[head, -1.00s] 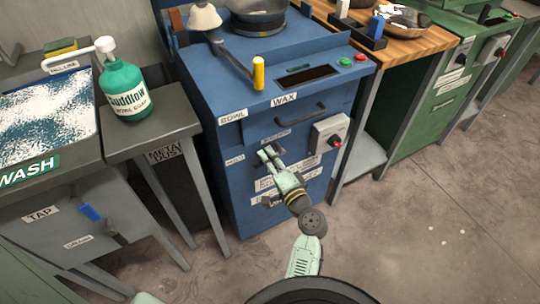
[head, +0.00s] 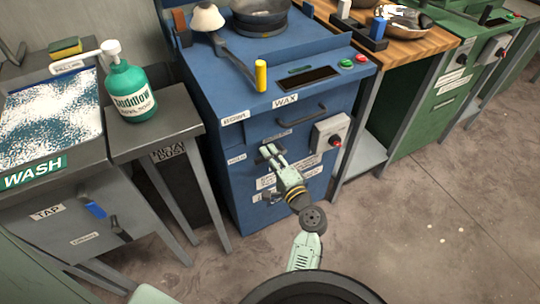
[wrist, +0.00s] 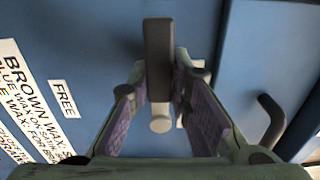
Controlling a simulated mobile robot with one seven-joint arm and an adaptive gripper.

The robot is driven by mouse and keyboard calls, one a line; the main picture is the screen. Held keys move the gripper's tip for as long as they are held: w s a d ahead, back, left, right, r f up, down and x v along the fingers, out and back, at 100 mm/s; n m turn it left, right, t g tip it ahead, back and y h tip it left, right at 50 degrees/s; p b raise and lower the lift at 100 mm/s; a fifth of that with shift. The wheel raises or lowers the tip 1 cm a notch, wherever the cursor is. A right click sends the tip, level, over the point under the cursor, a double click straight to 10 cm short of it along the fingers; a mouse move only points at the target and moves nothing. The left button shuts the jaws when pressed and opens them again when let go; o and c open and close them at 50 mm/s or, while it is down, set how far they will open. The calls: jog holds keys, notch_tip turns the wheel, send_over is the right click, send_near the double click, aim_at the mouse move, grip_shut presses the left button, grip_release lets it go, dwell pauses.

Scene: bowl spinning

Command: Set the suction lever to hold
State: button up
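The suction lever is a dark grey bar (wrist: 158,60) with a lighter round stub below it, on the blue machine front in the wrist view. My gripper (wrist: 160,85) has its two purple-padded fingers on either side of the bar, with space between the pads; they look open, though contact at the tips is unclear. A "FREE" label (wrist: 63,98) lies left of the lever in the wrist view. In the head view my gripper (head: 270,150) is at the machine front, largely hiding the lever. A small label, probably "HOLD" (head: 236,158), is left of it.
The blue machine (head: 225,95) carries a dark handle (head: 302,115) above my gripper and a grey switch box (head: 332,134) to the right. A dark handle also shows at right in the wrist view (wrist: 270,122). The wash table (head: 60,172) stands left. Floor at right is clear.

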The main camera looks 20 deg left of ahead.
jog(key=o, duration=0.5)
jog(key=shift+c, duration=0.2)
